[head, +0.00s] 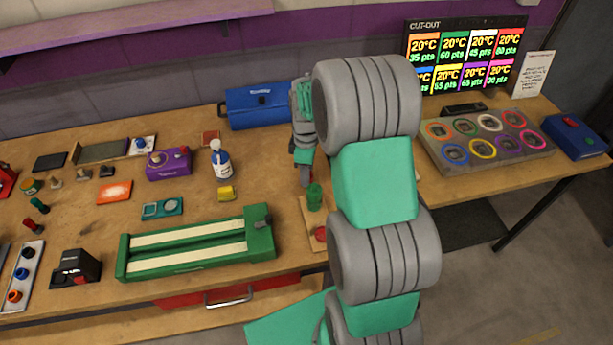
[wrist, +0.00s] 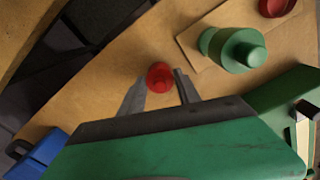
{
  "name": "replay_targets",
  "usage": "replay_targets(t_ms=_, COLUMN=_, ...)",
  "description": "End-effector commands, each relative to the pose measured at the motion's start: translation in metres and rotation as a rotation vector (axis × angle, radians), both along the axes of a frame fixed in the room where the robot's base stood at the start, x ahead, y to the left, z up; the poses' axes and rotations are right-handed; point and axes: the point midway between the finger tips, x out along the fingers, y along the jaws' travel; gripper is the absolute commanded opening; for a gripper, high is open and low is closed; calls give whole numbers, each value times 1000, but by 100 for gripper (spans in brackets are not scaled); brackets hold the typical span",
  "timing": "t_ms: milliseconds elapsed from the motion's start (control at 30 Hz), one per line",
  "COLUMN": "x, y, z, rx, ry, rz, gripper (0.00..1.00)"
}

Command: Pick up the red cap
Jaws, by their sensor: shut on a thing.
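The red cap (wrist: 160,77) is between the two fingertips of my gripper (wrist: 158,86) in the wrist view, and the jaws are shut on it. I cannot tell how far it is above the table. In the head view my gripper (head: 305,180) points down just behind the green cylinder (head: 314,196); the held cap cannot be made out there. The green cylinder also shows in the wrist view (wrist: 235,48), on a small wooden board (wrist: 205,35), with a second round red piece (wrist: 277,6) beyond it.
A green slotted track (head: 262,240) lies left of the board at the bench's front. A blue case (head: 262,106) stands at the back. A tray of coloured rings (head: 490,160) is on the right.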

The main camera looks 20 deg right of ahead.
Motion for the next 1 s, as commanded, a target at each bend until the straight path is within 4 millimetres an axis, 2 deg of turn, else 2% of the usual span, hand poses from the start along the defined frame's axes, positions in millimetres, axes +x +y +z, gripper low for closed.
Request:
replay_targets(t_ms=33, x=0, y=0, z=0, rx=0, ry=0, rz=0, gripper=23)
replay_targets(t_ms=300, x=0, y=0, z=0, rx=0, ry=0, rz=0, gripper=2)
replay_targets(t_ms=667, x=1, y=0, z=7, rx=-1, ry=-3, rz=0, gripper=1)
replay_targets(t_ms=800, x=1, y=0, z=30, rx=-2, ry=-6, rz=0, gripper=1)
replay_targets(t_ms=1000, x=-9, y=41, z=79, rx=-1, ry=-9, rz=6, gripper=1)
